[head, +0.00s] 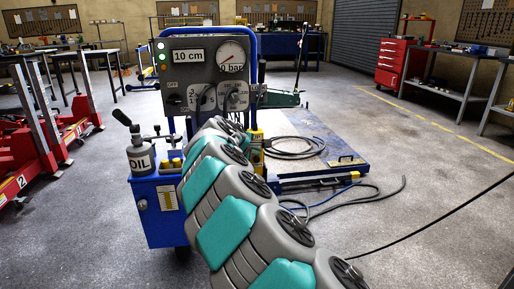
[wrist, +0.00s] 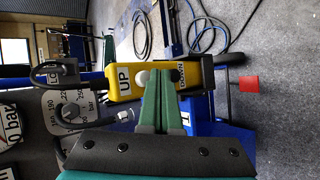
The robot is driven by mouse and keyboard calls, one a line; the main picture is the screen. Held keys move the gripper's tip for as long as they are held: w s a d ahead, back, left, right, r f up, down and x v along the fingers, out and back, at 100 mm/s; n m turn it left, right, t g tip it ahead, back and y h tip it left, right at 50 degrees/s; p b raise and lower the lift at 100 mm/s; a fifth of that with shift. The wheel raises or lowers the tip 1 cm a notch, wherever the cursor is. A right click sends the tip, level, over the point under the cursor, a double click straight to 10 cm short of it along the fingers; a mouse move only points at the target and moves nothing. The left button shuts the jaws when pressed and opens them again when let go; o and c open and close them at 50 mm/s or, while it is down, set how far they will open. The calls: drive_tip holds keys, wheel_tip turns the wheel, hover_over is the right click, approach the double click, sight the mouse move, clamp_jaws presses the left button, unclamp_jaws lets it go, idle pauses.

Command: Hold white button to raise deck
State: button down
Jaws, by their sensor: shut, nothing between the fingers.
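The yellow pendant (wrist: 127,80) lies across the wrist view, with an UP label at its left and a DOWN label at its right. The white button (wrist: 142,78) shows beside UP, just left of my green fingertips (wrist: 161,76). My gripper is shut and empty, its tips over the pendant between the white button and the DOWN label. I cannot tell whether they touch it. In the head view the pendant (head: 256,149) is partly hidden behind my arm, which also hides my gripper. The blue deck (head: 342,167) is low near the floor. The panel (head: 206,75) reads 10 cm and 0 bar.
A blue cart (head: 160,215) with an OIL can (head: 141,158) stands beside my arm. Hoses (head: 330,200) lie on the floor at right. A red lift (head: 35,145) is at left, a red tool cabinet (head: 392,62) at back right. The right floor is mostly clear.

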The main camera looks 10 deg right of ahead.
drive_tip(key=shift+w, duration=0.1)
idle(0.5)
drive_tip(key=shift+w, duration=0.35)
drive_tip(key=shift+w+p, duration=0.4)
drive_tip(key=shift+w, duration=0.15)
idle(0.8)
drive_tip(key=shift+s, duration=0.15)
idle(3.3)
drive_tip(key=shift+s, duration=0.85)
drive_tip(key=shift+s+b, duration=0.3)
drive_tip(key=shift+s, duration=2.2)
